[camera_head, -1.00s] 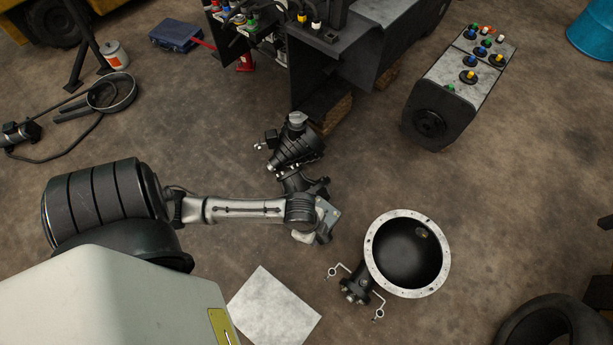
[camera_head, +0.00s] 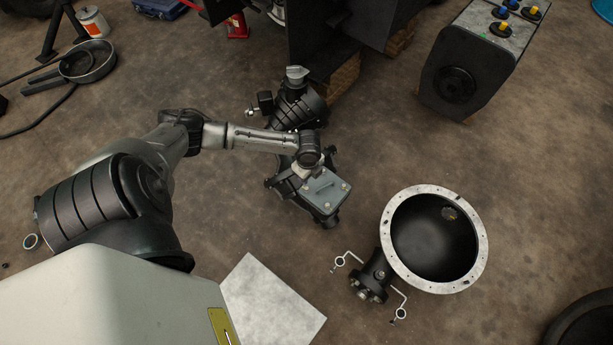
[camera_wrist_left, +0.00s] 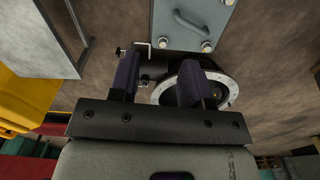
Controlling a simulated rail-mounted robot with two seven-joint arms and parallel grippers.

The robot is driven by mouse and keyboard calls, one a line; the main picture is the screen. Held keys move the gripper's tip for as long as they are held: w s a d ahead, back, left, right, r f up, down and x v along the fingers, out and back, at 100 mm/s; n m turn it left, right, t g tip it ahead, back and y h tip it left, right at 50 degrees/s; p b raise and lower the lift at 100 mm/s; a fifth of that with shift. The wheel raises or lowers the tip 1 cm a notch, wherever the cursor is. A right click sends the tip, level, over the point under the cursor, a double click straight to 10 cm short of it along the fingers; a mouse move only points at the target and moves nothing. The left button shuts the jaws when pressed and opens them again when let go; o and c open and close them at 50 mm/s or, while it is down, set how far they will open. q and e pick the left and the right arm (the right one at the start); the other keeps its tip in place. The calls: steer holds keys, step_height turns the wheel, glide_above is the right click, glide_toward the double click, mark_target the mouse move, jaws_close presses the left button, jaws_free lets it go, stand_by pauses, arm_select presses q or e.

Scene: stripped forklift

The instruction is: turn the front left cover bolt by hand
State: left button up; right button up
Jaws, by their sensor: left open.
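The grey cover plate (camera_head: 325,188) with a bar handle and bright corner bolts sits on a dark housing on the floor in the head view. It also shows at the top of the left wrist view (camera_wrist_left: 186,35), with bolts at its lower left (camera_wrist_left: 163,43) and lower right (camera_wrist_left: 207,47) corners. I cannot tell which bolt is the front left one. My left gripper (camera_wrist_left: 158,76) is open and empty, its two dark fingers apart and below the plate in that view. In the head view my left wrist is over the plate's upper edge and hides the fingers. My right gripper is not seen.
A round black housing with a pale flange (camera_head: 395,274) lies to the right of the cover. A pale flat sheet (camera_head: 269,305) lies on the floor nearer me. Ribbed dark machinery (camera_head: 299,105) stands just beyond the cover.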

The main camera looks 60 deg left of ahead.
mark_target(307, 188)
arm_select(q)
steer(key=f+b, duration=0.3)
steer(key=f, duration=0.2)
steer(key=a+f+b, duration=0.1)
steer(key=f+b, duration=0.2)
steer(key=f, duration=0.2)
steer(key=a+f+b, duration=0.1)
steer(key=f+b, duration=0.3)
steer(key=f, duration=0.2)
steer(key=shift+w+a+f, duration=0.1)
steer(key=shift+w+a, duration=0.1)
steer(key=shift+w, duration=0.1)
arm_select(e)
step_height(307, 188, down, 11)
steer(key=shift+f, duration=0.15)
arm_select(q)
steer(key=shift+c, duration=0.2)
jaws_close()
